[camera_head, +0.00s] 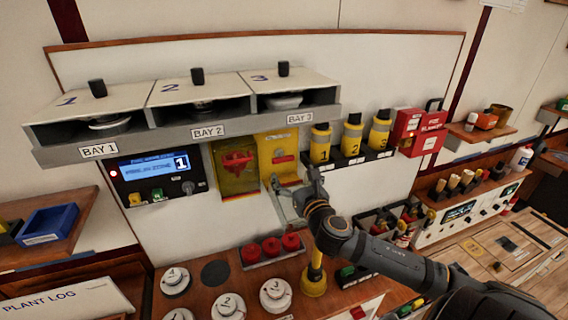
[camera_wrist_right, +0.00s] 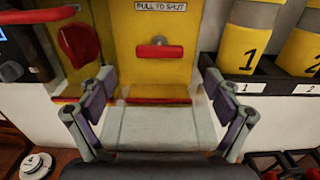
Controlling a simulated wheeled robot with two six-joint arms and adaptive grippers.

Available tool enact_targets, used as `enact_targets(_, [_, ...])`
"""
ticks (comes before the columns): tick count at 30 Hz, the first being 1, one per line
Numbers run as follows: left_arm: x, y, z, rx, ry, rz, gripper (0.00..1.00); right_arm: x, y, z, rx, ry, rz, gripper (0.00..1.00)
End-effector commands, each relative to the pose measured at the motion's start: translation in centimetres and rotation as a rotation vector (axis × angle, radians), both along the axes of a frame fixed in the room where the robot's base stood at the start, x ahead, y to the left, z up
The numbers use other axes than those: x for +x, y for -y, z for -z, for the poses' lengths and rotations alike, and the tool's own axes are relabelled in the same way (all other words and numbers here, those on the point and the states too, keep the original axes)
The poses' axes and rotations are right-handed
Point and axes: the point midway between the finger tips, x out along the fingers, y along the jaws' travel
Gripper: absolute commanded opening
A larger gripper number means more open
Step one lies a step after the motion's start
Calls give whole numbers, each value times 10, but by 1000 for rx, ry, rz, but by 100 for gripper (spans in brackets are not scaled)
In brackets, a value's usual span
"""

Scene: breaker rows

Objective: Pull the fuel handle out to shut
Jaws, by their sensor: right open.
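The fuel handle (camera_wrist_right: 160,52) is a red horizontal bar on a yellow panel (camera_wrist_right: 125,28) with a "PULL TO SHUT" label above it. It also shows in the head view (camera_head: 284,159), on the wall below BAY 3. My right gripper (camera_wrist_right: 158,82) is open and empty. Its fingers stand apart to the left and right, below the handle in the wrist view and not touching it. In the head view the right gripper (camera_head: 301,192) is just below the yellow panel. A pale flap (camera_wrist_right: 160,128) lies below the panel, between the fingers. My left gripper is not in view.
A yellow-framed box with a red knob (camera_head: 238,162) is left of the panel. Numbered yellow canisters (camera_head: 320,145) stand in a rack to the right. The bay shelf (camera_head: 200,131) overhangs above. Red caps (camera_head: 271,246) and white numbered discs (camera_head: 229,305) are on the counter below.

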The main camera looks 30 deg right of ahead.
Motion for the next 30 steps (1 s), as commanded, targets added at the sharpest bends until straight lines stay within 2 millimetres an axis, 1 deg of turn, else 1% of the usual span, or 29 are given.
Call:
enact_targets(1, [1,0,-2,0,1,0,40,8,4,-1,9,1,8,91])
enact_targets(4, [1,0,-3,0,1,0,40,25,6,-2,10,5,3,91])
enact_targets(6, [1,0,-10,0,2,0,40,37,10,-4,8,1,5,91])
enact_targets(12, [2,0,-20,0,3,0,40,64,16,-3,3,-1,2,91])
enact_targets(16, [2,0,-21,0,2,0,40,71,17,-1,1,-2,0,91])
enact_targets(23, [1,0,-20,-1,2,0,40,72,17,0,-1,-2,-1,91])
enact_targets(26, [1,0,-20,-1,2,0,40,72,17,0,-1,-2,-1,80])
enact_targets(30, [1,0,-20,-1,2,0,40,72,17,0,-1,-2,-1,61])
